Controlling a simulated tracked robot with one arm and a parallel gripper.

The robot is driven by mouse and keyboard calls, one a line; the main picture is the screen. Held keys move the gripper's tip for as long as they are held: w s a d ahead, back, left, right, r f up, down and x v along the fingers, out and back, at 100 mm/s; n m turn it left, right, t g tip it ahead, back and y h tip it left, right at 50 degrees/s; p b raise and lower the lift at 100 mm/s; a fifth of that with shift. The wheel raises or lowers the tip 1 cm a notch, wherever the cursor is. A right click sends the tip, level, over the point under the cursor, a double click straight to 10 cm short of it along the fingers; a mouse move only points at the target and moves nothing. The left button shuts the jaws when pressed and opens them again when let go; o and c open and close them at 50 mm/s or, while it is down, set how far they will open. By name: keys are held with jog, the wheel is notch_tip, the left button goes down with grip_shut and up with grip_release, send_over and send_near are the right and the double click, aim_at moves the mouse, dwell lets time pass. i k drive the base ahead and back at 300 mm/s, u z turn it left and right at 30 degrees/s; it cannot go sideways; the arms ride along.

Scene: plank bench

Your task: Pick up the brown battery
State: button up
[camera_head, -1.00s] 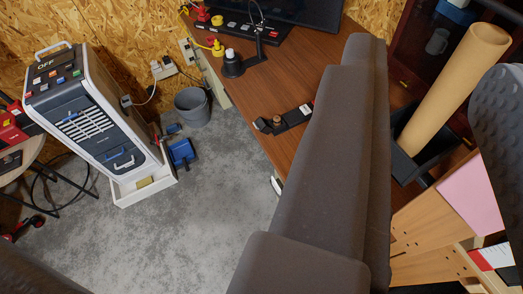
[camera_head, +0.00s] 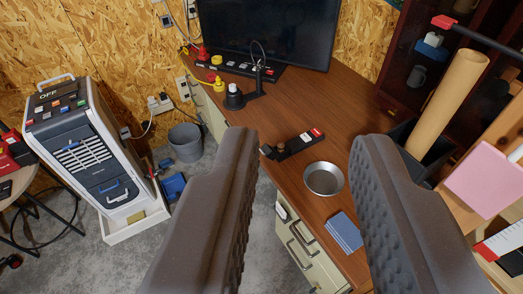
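My gripper (camera_head: 305,142) is open and empty, its two dark grey padded fingers spread wide over the brown desk (camera_head: 320,108). Between the fingertips in the picture, a black strip-shaped object (camera_head: 296,144) with a red and white end lies on the desk. A small brownish piece (camera_head: 281,147) shows at its left part; it is too small to tell surely whether this is the brown battery. The fingers do not appear to touch it.
A metal bowl (camera_head: 324,179) and a blue notebook (camera_head: 343,231) lie nearer on the desk. A monitor (camera_head: 268,32), a power strip (camera_head: 240,68) and a black stand (camera_head: 235,98) are at the back. A cardboard tube (camera_head: 447,103) stands at the right.

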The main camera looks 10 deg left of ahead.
aim_at(280, 146)
jog(key=u, duration=0.1)
jog(key=i, duration=1)
jog(key=z, duration=0.1)
